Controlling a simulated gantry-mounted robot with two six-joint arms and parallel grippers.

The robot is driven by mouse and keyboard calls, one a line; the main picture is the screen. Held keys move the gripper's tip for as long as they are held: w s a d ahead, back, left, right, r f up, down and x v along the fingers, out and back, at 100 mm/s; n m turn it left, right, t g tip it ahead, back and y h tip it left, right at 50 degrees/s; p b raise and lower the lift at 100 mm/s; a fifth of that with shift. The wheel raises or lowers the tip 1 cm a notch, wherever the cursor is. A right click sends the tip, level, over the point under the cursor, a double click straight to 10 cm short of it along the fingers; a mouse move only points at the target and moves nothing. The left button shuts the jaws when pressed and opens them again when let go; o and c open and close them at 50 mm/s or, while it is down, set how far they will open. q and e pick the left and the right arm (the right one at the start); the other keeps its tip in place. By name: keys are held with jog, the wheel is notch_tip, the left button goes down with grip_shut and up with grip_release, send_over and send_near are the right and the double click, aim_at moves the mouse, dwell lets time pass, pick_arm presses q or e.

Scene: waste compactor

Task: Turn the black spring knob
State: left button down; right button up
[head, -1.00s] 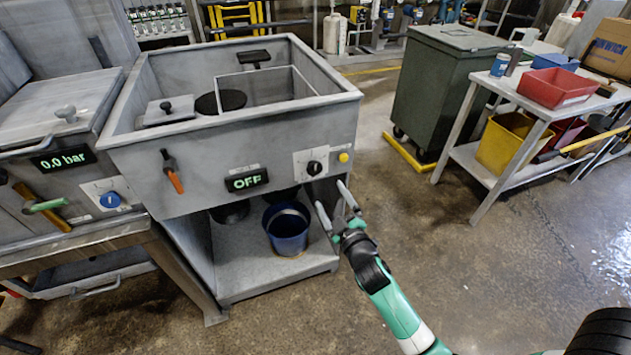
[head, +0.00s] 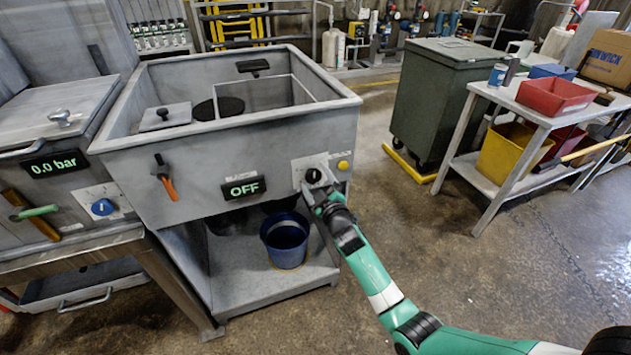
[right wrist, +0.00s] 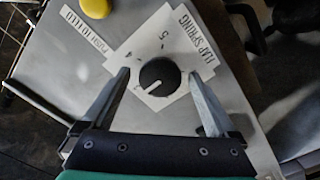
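The black spring knob (head: 313,176) sits on a white plate on the front panel of the grey machine. In the right wrist view the knob (right wrist: 159,77) has a white pointer line, and its plate reads "FLAP SPRING" with numbers around it. My right gripper (head: 315,186) is at the knob. In the right wrist view its two fingers (right wrist: 160,82) are apart, one on each side of the knob, with gaps visible between them and it. My left gripper is not in view.
A yellow button (head: 344,165) is just right of the knob, and an "OFF" display (head: 243,188) is to its left. An orange-handled lever (head: 166,178) hangs further left. A blue bucket (head: 286,242) stands on the shelf below.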

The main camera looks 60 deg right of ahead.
jog(key=c, duration=1.3)
jog(key=shift+m, duration=0.3)
jog(key=m+b, duration=0.2)
jog(key=shift+f+m, duration=0.15)
jog(key=shift+m, duration=0.15)
jog(key=m+b, duration=0.2)
jog(key=m, duration=0.1)
jog(key=shift+m, duration=0.4)
jog(key=m+b, duration=0.1)
jog(key=m, duration=0.2)
jog(key=shift+m+b, duration=0.55)
jog(key=shift+m, duration=1.05)
